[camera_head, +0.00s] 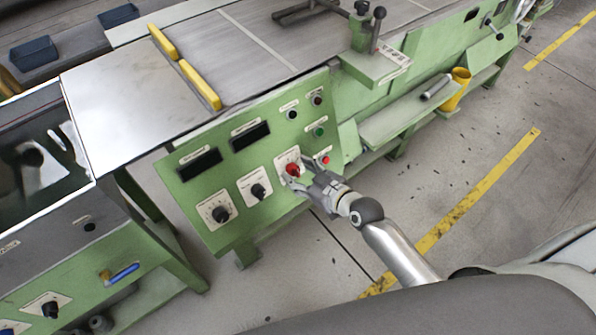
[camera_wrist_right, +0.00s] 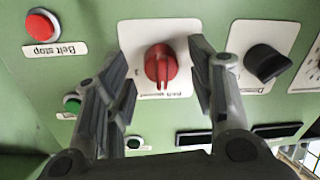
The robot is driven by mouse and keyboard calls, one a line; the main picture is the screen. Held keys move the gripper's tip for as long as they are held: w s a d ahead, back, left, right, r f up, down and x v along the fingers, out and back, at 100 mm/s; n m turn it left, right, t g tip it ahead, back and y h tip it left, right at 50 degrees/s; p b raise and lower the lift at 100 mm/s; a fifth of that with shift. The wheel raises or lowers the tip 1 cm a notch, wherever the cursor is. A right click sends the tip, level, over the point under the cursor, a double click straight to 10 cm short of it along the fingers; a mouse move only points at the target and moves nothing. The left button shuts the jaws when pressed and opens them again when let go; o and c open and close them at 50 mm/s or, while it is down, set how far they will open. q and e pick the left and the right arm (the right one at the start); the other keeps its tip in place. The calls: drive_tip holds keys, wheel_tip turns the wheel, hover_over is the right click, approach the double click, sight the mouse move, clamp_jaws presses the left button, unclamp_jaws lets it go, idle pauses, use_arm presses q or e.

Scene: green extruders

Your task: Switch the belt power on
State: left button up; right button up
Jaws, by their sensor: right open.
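A red rotary knob (camera_head: 292,170) sits on a white label plate on the green control panel (camera_head: 240,214). In the right wrist view the red knob (camera_wrist_right: 160,66) lies between the fingers, with its printed label upside down and partly covered by a finger. My right gripper (camera_head: 296,178) is at the panel, and its fingers (camera_wrist_right: 162,62) are open on either side of the knob. I cannot tell whether they touch it. My left gripper is not in view.
A black knob (camera_wrist_right: 266,62) sits beside the red one. A red "Belt stop" button (camera_wrist_right: 42,26) and green buttons (camera_wrist_right: 72,103) are on the other side. Yellow bars (camera_head: 200,84) lie on the machine top. Open floor (camera_head: 440,165) is at the right.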

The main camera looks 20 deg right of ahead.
drive_tip(key=shift+w+a+f, duration=0.15)
drive_tip(key=shift+w+a, duration=0.1)
drive_tip(key=shift+w, duration=0.2)
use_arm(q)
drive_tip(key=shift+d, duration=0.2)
use_arm(e)
drive_tip(key=c, duration=1.1)
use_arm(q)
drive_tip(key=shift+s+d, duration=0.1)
use_arm(e)
drive_tip(key=shift+o, duration=0.2)
